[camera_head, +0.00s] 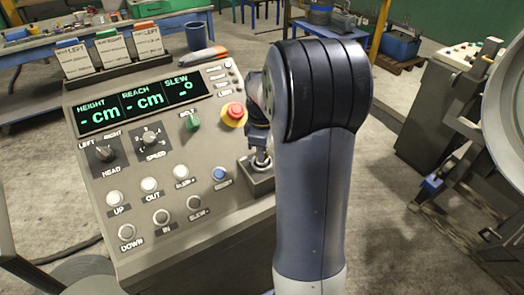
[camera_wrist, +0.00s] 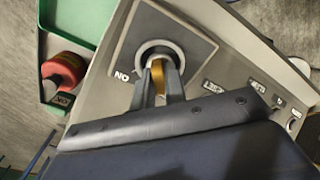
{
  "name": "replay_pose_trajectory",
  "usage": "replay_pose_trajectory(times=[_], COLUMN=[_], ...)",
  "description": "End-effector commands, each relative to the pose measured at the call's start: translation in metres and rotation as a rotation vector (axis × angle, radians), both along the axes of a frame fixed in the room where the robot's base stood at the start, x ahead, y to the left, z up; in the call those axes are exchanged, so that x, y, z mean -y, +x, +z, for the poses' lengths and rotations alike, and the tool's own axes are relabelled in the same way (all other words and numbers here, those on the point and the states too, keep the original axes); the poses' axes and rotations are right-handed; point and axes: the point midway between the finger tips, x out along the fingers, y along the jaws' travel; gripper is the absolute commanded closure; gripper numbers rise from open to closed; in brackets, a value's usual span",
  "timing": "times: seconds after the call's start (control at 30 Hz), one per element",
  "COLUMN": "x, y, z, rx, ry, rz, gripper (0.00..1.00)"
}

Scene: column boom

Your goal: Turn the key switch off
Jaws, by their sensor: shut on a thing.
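The key switch (camera_wrist: 143,55) is a round grey ring on a dark square plate in the wrist view. A gold key (camera_wrist: 157,72) stands in it. My gripper (camera_wrist: 158,84) is shut on the key, with a finger on each side. An upside-down ON label lies left of the ring. The key's exact setting is hard to tell from here.
A second grey cabinet (camera_head: 446,100) stands at right, with open floor between.

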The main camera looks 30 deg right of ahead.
Motion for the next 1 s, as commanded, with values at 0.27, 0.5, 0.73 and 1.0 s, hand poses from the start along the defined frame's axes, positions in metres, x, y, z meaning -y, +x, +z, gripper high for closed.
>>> replay_pose_trajectory(times=[0.27,0.5,0.73,1.0], x=[0.000,0.000,0.000,0.000], y=[0.000,0.000,0.000,0.001], z=[0.001,0.000,0.003,0.047], rx=[0.001,0.001,0.001,0.006], ry=[-0.001,-0.001,-0.001,-0.003], rz=[0.001,0.000,0.000,0.000], gripper=[0.81,0.66,0.66,0.66])
